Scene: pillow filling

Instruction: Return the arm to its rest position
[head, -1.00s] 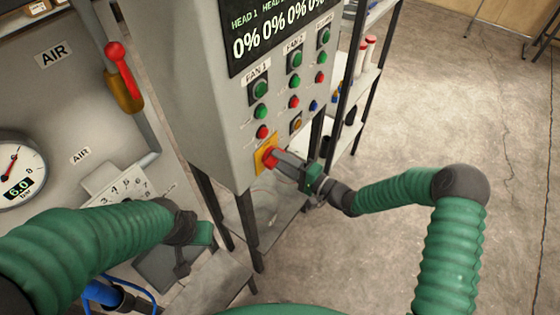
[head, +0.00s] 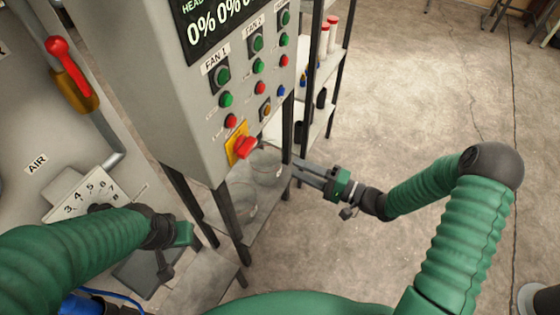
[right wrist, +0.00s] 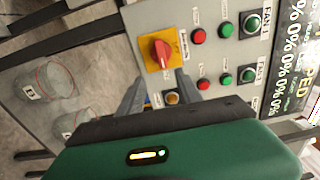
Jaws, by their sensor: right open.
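My right arm comes in from the right, with its green sleeve (head: 465,235). My right gripper (head: 298,172) is open and empty, in the air to the lower right of the red knob (head: 246,147), apart from it. In the right wrist view, the open fingers (right wrist: 160,78) point towards the panel, and the red knob (right wrist: 160,54) on its yellow plate lies beyond them. My left gripper (head: 170,250) is at the lower left near the dial plate; its jaws are too unclear to tell.
The grey control cabinet (head: 130,70) carries several buttons and a display. A shelf rack (head: 318,75) stands behind it, with a lower table (head: 240,205) and clear bins below. A red-handled air valve (head: 62,62) is on the left panel. Concrete floor (head: 420,90) is open at right.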

